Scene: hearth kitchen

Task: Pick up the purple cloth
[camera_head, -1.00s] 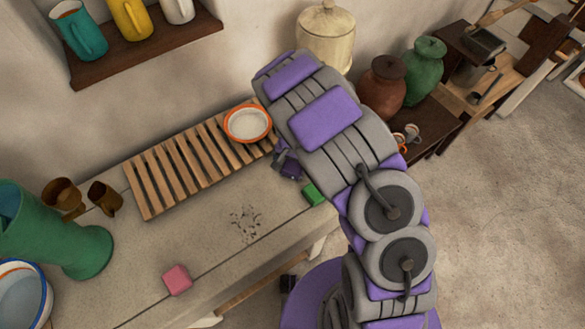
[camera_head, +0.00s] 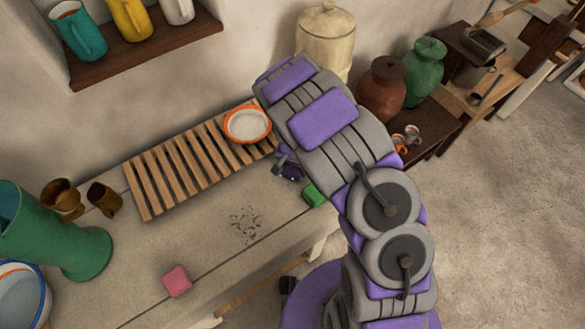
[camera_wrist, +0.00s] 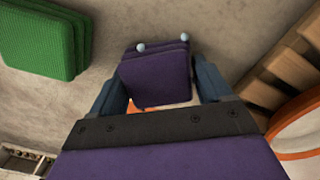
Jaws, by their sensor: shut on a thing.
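The purple cloth (camera_wrist: 155,72) is a folded, dark purple square block in the wrist view. My gripper (camera_wrist: 160,88) has a blue finger on each side of it and is shut on it. In the head view my gripper (camera_head: 287,166) is low over the counter, between the slatted rack and the green cloth, and my arm hides most of it. I cannot tell clearly whether the purple cloth touches the counter.
A green folded cloth (camera_head: 313,195) lies close by, also in the wrist view (camera_wrist: 42,38). An orange-rimmed bowl (camera_head: 247,125) sits on the slatted rack (camera_head: 155,185). A pink folded cloth (camera_head: 177,281) lies near the front.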

